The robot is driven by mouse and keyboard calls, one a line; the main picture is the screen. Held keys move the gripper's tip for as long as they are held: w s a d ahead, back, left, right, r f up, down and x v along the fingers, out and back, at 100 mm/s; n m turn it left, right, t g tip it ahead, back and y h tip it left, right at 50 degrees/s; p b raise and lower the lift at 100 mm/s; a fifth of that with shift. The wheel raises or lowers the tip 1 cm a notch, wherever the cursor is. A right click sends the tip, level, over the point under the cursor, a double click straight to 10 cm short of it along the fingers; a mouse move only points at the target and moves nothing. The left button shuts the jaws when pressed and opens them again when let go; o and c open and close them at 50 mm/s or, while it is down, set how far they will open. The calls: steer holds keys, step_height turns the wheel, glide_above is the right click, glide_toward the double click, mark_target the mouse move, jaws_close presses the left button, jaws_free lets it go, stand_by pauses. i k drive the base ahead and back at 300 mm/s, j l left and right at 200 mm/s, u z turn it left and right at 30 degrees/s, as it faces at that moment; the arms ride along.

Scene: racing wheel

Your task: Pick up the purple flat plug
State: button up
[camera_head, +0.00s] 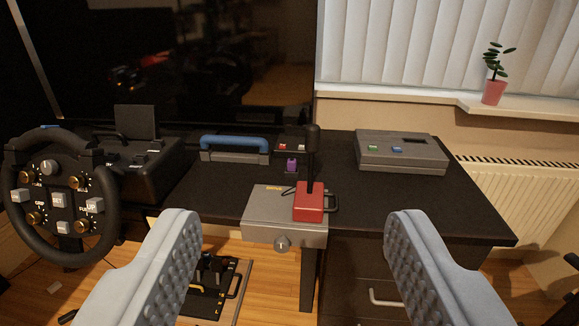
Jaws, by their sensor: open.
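A small purple plug (291,165) is near the middle of the dark desk, just left of the black lever and behind the grey box. It looks upright, but it is too small to make out its exact shape or what it rests on. My gripper (296,232) is open and empty. Its two grey ribbed fingers are wide apart at the lower left and lower right, in front of the desk and well short of the plug.
A grey box (262,222) with a knob sits at the desk's front edge. A red block (308,203) and black lever (312,145) stand beside the plug. A blue-handled device (235,146) lies left, a grey button box (402,153) right, a steering wheel (58,190) far left.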

mark_target(291, 164)
steer(key=i+j, duration=0.15)
steer(key=i, duration=0.25)
steer(key=i+j+z, duration=0.15)
steer(key=i, duration=0.2)
steer(key=i+j, duration=0.15)
steer(key=i, duration=0.25)
steer(key=z, duration=0.05)
